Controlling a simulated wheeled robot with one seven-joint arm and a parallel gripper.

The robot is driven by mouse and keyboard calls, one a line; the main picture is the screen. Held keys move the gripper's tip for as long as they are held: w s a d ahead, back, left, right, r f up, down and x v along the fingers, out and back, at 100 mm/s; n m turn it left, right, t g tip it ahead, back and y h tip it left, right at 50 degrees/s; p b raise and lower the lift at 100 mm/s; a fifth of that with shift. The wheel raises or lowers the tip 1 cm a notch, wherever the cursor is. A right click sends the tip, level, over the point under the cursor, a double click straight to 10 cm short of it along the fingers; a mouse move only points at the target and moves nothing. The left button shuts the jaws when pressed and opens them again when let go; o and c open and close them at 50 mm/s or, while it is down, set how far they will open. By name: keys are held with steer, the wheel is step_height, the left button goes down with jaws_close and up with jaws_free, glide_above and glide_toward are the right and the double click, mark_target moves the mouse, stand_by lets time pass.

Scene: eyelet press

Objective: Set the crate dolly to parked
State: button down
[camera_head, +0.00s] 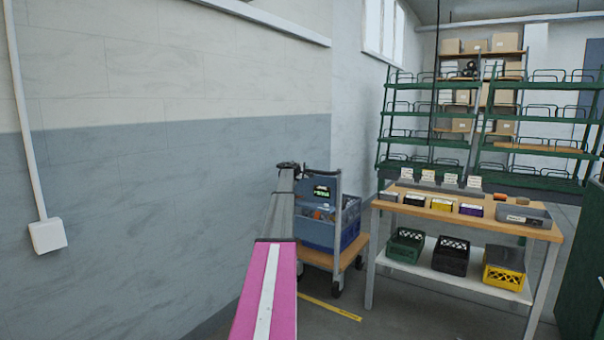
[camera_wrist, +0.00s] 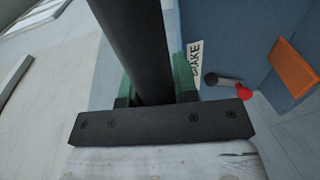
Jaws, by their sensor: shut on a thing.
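The crate dolly (camera_head: 343,261) stands against the wall, with a wooden deck, casters, grey uprights and a blue crate (camera_head: 317,233) holding mixed items. A small dark sign with green marks (camera_head: 322,191) is on its upper panel; I cannot read it. My gripper (camera_head: 288,166) is at the dolly's top left. In the wrist view my gripper (camera_wrist: 155,88) is shut on a thick dark bar (camera_wrist: 138,35), apparently the dolly's handle. To its right are a BRAKE label (camera_wrist: 194,62) and a lever with a red knob (camera_wrist: 244,92). The fingertips are partly hidden.
A workbench (camera_head: 480,223) with small bins on top and crates below stands close to the dolly's right. Green racks (camera_head: 430,130) stand behind. A yellow floor line (camera_head: 330,307) lies in front of the dolly. The wall (camera_head: 150,200) is close on the left.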

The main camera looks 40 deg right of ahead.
steer(key=shift+w+d, duration=0.1)
steer(key=shift+d, duration=0.3)
steer(key=c, duration=0.9)
jaws_free()
steer(key=shift+d, duration=0.15)
steer(key=shift+a, duration=0.2)
steer(key=v, duration=1)
steer(key=shift+a+r, duration=0.15)
steer(key=shift+a, duration=0.05)
